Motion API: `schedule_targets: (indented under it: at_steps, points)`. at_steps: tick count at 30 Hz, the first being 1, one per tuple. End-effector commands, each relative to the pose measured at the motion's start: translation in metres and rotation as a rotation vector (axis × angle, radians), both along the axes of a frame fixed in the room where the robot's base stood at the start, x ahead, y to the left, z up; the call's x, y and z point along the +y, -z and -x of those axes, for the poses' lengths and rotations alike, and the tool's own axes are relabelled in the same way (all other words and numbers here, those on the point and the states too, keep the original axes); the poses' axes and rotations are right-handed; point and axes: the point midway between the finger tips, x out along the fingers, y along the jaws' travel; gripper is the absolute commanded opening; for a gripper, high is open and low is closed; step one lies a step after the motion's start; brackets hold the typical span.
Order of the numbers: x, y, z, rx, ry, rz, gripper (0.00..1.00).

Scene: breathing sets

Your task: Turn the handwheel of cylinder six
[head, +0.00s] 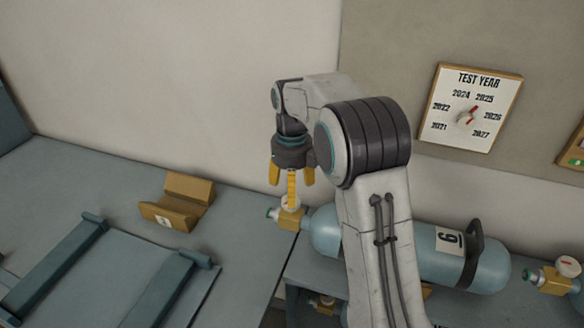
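Cylinder six (400,252) is a pale blue cylinder lying on its side on the bench, partly hidden behind my arm. Its label (449,240) shows a 6 turned sideways. At its left end is a brass-yellow valve (287,217) with a small pale handwheel (291,203) on top. My gripper (290,184) points down over the handwheel with its yellow fingers spread apart and nothing visible held. The nearest finger overlaps the handwheel in the picture; I cannot tell whether it touches.
A test year dial board (470,108) hangs on the wall. A yellow cradle (179,204) stands on the left bench near blue rails (62,262). Another valve (556,277) is at the right edge. A further valve (324,304) sits on a lower level.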

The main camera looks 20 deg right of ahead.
Motion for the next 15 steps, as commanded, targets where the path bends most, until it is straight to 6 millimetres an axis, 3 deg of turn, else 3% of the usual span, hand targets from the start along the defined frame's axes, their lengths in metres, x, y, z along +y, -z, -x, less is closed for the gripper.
schedule_targets:
  at_steps: [6, 15]
  points:
    - [0.0, -0.037, 0.0, -0.002, 0.001, 0.0, 0.72]
    - [0.0, -0.065, 0.0, 0.002, 0.001, 0.0, 0.72]
